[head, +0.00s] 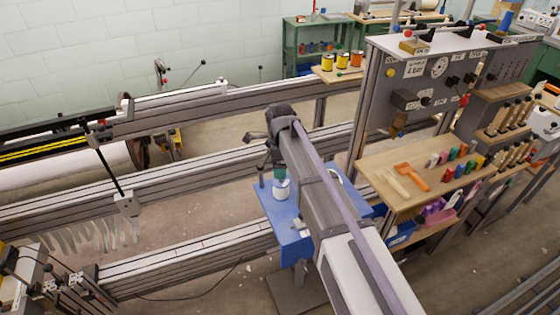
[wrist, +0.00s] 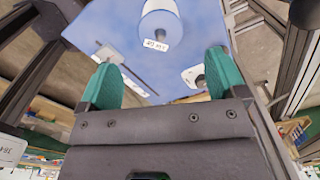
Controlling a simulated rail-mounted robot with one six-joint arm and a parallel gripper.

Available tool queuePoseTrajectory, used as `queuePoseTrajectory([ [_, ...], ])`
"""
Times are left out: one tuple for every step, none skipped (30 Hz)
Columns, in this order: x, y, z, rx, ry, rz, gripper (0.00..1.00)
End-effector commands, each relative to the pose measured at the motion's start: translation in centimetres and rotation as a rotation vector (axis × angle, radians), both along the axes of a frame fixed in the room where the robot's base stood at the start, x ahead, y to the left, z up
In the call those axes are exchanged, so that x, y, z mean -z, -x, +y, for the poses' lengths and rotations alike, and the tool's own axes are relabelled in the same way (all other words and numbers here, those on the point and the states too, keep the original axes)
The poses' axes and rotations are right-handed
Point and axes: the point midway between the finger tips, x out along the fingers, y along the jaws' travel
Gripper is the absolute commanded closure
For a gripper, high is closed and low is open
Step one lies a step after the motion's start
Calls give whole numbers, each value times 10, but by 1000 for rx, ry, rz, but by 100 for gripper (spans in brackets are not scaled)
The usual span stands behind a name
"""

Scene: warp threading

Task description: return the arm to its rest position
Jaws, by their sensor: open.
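My arm reaches forward from the bottom of the head view, and my gripper (head: 279,174) is over the blue table. In the wrist view, the two green fingers of my gripper (wrist: 163,75) stand wide apart with nothing between them. A white spool or cup with a small printed label (wrist: 160,25) stands on the blue surface (wrist: 105,25) just beyond the fingertips. The same white object (head: 281,190) shows in the head view below the gripper. I cannot tell from these views how large the gap to it is.
Long metal rails (head: 190,185) run across to the left of the blue table. To the right stand a wooden shelf (head: 405,205) with tools and coloured spools, and a grey panel (head: 425,85). Yellow and orange spools (head: 341,61) sit at the back. Bare floor shows between the rails.

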Motion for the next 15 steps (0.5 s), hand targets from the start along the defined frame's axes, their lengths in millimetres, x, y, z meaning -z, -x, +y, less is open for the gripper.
queuePoseTrajectory([
  [2,0,0,0,0,0,10],
  [2,0,0,0,0,0,10],
  [2,0,0,0,0,0,10],
  [2,0,0,-2,0,0,10],
  [2,0,0,-11,0,0,10],
  [2,0,0,-39,0,0,10],
  [2,0,0,-78,0,0,10],
  [2,0,0,-133,0,0,10],
  [2,1,0,-235,0,0,10],
  [2,6,-2,-331,0,0,10],
  [2,15,-5,-443,0,0,10],
  [2,30,-10,-609,0,0,10],
  [2,43,-18,-737,0,1,10],
  [2,57,-29,-861,0,1,10],
  [2,76,-46,-1019,0,1,10],
])
